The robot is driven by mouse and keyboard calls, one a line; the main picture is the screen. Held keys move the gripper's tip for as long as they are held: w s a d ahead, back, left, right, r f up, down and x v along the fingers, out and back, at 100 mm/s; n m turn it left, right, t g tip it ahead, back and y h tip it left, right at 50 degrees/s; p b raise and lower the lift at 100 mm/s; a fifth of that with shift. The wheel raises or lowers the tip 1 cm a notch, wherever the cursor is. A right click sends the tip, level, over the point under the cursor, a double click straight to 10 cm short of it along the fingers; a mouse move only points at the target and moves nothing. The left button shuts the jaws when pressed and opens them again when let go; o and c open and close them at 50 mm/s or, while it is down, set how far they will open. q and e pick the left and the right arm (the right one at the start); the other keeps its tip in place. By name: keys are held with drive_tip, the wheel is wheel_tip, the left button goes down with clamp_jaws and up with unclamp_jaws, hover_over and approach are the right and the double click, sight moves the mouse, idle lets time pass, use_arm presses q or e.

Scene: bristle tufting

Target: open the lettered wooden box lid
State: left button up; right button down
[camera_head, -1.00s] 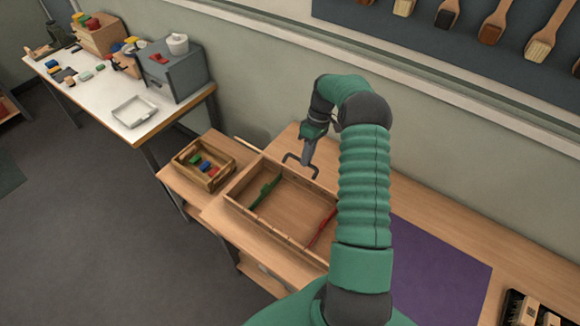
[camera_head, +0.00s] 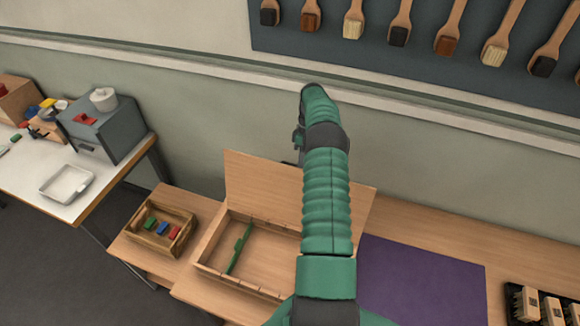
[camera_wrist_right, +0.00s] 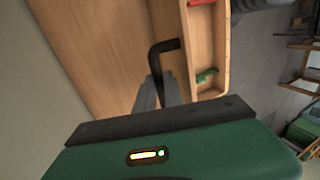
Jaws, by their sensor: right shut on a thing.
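The wooden box (camera_head: 213,240) stands on the bench. Its plain wooden lid (camera_head: 262,182) is raised at the back of the box, standing up from the rear edge. No lettering shows on its visible face. A green strip (camera_head: 238,250) lies inside the box. My right arm crosses in front of the lid and hides the box's right part. My left gripper is not in view.
A small wooden tray (camera_head: 136,238) with coloured blocks sits left of the box. A purple mat (camera_head: 425,280) lies to the right, with a dark brush holder (camera_head: 512,292) beyond it. A wall with hanging brushes (camera_head: 400,25) stands behind the bench.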

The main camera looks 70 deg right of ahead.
drive_tip(key=shift+w+d+f, duration=0.15)
drive_tip(key=shift+f, duration=0.05)
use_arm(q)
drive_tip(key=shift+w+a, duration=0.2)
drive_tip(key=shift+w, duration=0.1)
use_arm(e)
drive_tip(key=shift+d+r, duration=0.1)
drive_tip(key=shift+r, duration=0.05)
drive_tip(key=c, duration=1.8)
unclamp_jaws()
drive_tip(key=shift+c, duration=0.2)
drive_tip(key=o, duration=0.4)
drive_tip(key=shift+w+d, duration=0.15)
drive_tip(key=shift+d, duration=0.15)
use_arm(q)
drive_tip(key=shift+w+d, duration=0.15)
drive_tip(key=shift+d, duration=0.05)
use_arm(e)
drive_tip(key=shift+a, duration=0.1)
